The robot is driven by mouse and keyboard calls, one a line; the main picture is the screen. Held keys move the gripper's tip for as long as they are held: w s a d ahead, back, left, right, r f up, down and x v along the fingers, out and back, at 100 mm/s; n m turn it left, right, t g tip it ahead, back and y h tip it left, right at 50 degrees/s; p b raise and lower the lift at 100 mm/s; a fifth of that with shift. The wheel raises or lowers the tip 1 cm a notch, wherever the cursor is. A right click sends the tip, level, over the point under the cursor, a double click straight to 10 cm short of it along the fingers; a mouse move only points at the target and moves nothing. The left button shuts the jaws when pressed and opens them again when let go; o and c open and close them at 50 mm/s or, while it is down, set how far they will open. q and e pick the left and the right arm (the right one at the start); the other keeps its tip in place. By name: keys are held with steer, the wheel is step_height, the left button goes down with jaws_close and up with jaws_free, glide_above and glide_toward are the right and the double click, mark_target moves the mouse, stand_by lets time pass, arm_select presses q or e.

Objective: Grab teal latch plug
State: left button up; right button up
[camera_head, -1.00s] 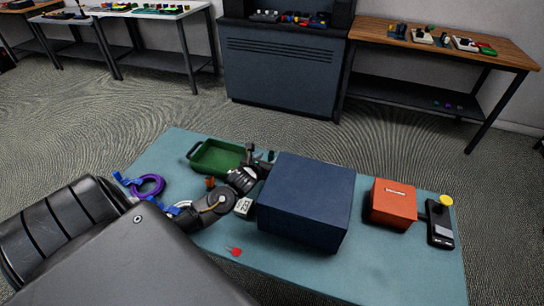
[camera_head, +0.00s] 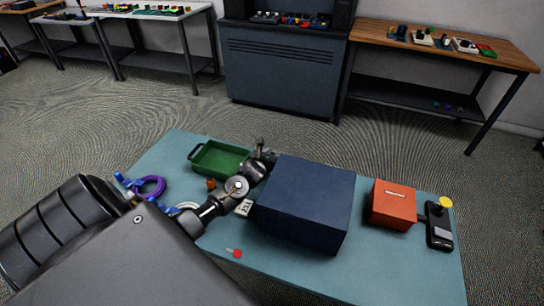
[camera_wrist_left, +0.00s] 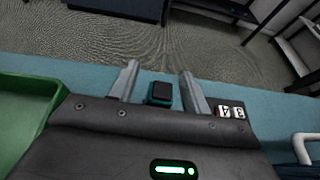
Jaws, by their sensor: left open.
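The teal latch plug (camera_wrist_left: 159,94) shows in the left wrist view as a small teal block with a black top. It stands between the two spread fingers of my left gripper (camera_wrist_left: 159,70), and I see no finger touching it. In the head view my left gripper (camera_head: 262,150) is by the back edge of the table, between the green tray and the blue box. The plug is not clearly visible there, hidden around the gripper. My right gripper is not in view.
The green tray (camera_head: 194,168) is left of the gripper and the large blue box (camera_head: 305,205) is right of it. A purple cable (camera_head: 151,187), a white numbered piece (camera_head: 243,207), a red piece (camera_head: 237,253) and an orange box (camera_head: 393,206) also lie on the teal table (camera_head: 280,265).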

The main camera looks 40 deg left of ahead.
arm_select(q)
jaws_close()
